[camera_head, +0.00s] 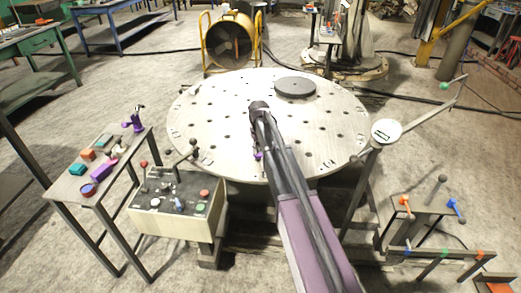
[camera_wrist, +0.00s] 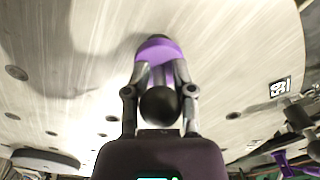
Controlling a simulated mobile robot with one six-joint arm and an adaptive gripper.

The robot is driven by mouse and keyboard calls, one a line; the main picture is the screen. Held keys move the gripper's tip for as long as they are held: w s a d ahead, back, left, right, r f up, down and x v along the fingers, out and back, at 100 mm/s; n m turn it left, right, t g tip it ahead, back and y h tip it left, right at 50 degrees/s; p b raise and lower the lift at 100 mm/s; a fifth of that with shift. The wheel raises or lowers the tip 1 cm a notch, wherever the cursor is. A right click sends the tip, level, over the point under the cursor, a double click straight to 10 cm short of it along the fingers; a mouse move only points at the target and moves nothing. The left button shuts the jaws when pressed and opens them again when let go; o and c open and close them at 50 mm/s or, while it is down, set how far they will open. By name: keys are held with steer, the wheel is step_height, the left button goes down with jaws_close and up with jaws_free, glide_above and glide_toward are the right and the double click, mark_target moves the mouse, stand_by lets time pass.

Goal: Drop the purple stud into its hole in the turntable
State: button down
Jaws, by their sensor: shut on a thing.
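The purple stud (camera_wrist: 158,50) is between the two fingers of my gripper (camera_wrist: 160,74) in the wrist view. It has a purple flange, a purple shank and a black ball end towards the camera. My gripper is shut on it. In the head view a small purple part of the stud (camera_head: 258,156) shows beside my arm, over the near half of the turntable (camera_head: 215,110). The arm hides most of the gripper there. The turntable is a pale round plate with several dark holes. The stud's far end looks dark; I cannot tell whether it touches the plate or which hole lies under it.
A dark disc (camera_head: 295,88) lies on the turntable's far side. A control box (camera_head: 178,208) with levers stands at the near left edge, beside a small table (camera_head: 72,187) with coloured parts. A post with a round head (camera_head: 386,131) stands at the right edge.

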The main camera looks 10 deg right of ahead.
steer(key=shift+f+b, duration=1.3)
steer(key=shift+f, duration=0.1)
steer(key=c, duration=0.7)
jaws_free()
steer(key=shift+r, duration=0.15)
steer(key=shift+r+p, duration=3.7)
steer(key=shift+p, duration=0.15)
steer(key=o, duration=0.5)
